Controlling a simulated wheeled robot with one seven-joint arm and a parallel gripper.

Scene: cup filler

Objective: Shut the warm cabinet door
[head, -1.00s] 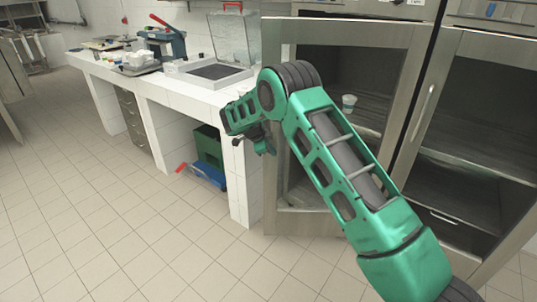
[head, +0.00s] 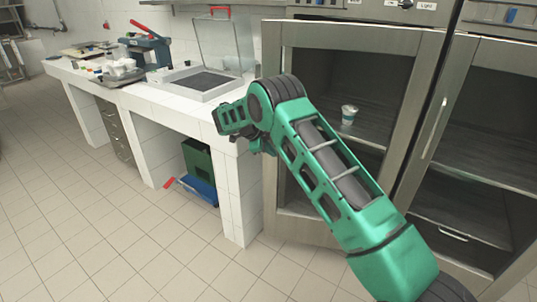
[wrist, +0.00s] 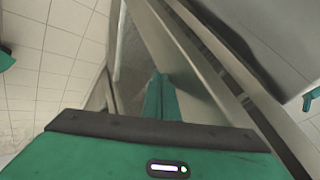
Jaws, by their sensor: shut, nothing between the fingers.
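The warm cabinet is the steel cabinet with dark glass fronts on the right of the head view. Its left door (head: 345,36) has a steel frame around glass and stands slightly out from the cabinet front, its left edge beyond the body. My gripper (head: 262,147) is shut and empty, low at that left edge, partly hidden by my green wrist. In the wrist view, the green hand (wrist: 165,155) is close to the door glass, which mirrors it. A dark gap runs along a steel edge there. I cannot tell whether the fingers touch the door.
A paper cup (head: 349,114) stands on a shelf behind the glass. A white tiled bench (head: 185,105) with equipment is left of the cabinet, close to my wrist. Green and blue crates (head: 198,170) sit under it. The tiled floor in front is clear.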

